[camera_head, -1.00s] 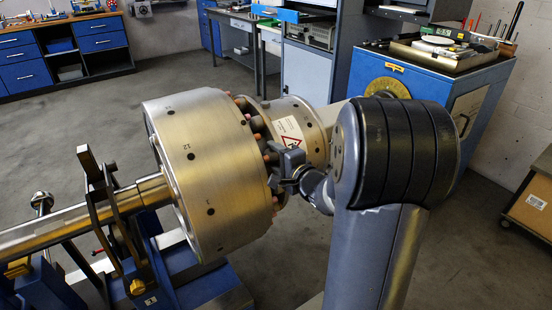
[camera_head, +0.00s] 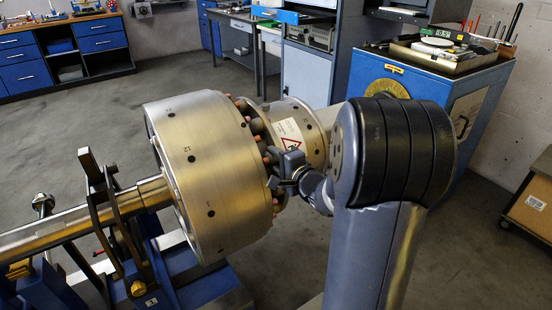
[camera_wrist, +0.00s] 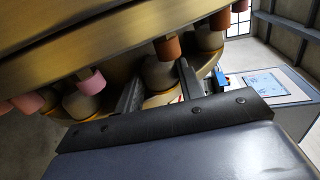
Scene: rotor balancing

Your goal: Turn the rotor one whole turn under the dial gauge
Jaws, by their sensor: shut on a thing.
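The rotor (camera_head: 215,180) is a large brass-coloured drum with small dark holes and stamped numbers, on a steel shaft (camera_head: 85,218). Several pegs with pink and orange-brown tips ring its right end. My gripper (camera_head: 277,172) is at that end, on the near right side. In the wrist view, my two dark fingers (camera_wrist: 158,85) stand either side of a pale peg (camera_wrist: 160,72) with an orange-brown tip, shut on it. Their tips are partly hidden by the peg and rim. I cannot make out the dial gauge for certain.
A dark bearing stand (camera_head: 118,225) on a blue base carries the shaft at left. A blue cabinet (camera_head: 430,110) with a tray of tools stands behind my arm. Open floor lies behind the rotor.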

